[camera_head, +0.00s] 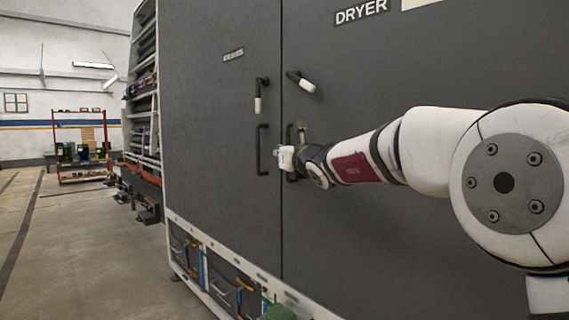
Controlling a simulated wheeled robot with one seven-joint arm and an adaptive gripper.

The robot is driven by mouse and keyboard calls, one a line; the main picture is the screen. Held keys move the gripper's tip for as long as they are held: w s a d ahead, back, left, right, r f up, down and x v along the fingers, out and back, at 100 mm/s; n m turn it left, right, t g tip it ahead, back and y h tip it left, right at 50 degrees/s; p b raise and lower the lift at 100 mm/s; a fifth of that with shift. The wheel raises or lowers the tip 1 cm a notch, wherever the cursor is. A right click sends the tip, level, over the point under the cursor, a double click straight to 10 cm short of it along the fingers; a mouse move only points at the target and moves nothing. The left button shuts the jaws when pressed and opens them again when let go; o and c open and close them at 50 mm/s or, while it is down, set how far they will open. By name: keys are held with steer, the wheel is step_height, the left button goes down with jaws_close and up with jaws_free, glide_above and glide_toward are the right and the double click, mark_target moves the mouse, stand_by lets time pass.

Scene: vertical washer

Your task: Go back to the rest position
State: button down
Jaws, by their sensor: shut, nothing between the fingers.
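My gripper (284,157) is at the end of my arm, which reaches in from the right across the front of the dark grey cabinet (430,60) marked DRYER. The gripper is small in the picture and looks shut and empty. It is in front of the lower pull handles, just right of the left door's black handle (262,150). It partly hides the right door's lower handle (288,133). I cannot tell whether it touches either one.
Above are two levers with white grips: the left one (260,95) hangs down, the right one (301,82) is tilted. Drawers with tools (215,275) lie below. Shelving (145,90) and a red rack (82,145) stand left. Floor at left is clear.

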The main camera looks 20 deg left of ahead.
steer(key=s+d+r+n+g+y, duration=0.2)
steer(key=s+d+r+n, duration=0.4)
steer(key=s+n, duration=0.3)
steer(key=s+d+f+n+g, duration=0.2)
steer(key=s+d+n, duration=0.15)
steer(key=s, duration=0.25)
steer(key=s+d+f+n+g, duration=0.1)
steer(key=s+d+n+g, duration=0.1)
steer(key=s+n, duration=0.35)
steer(key=s+d+f+n+g+h, duration=0.25)
steer(key=s+d+f+h, duration=0.25)
steer(key=s+d+f, duration=0.55)
steer(key=s+d+f+n+g+h, duration=0.2)
steer(key=s+d+f+n+h, duration=0.2)
steer(key=s+d+f, duration=0.65)
steer(key=s+d+f+n+g+h, duration=0.3)
steer(key=s+d+f+h, duration=0.25)
steer(key=s+d, duration=0.75)
step_height(320, 180, up, 26)
steer(key=s+t+p, duration=0.2)
steer(key=t+p, duration=0.2)
steer(key=p, duration=2.1)
steer(key=shift+s+a, duration=0.4)
steer(key=shift+y, duration=0.25)
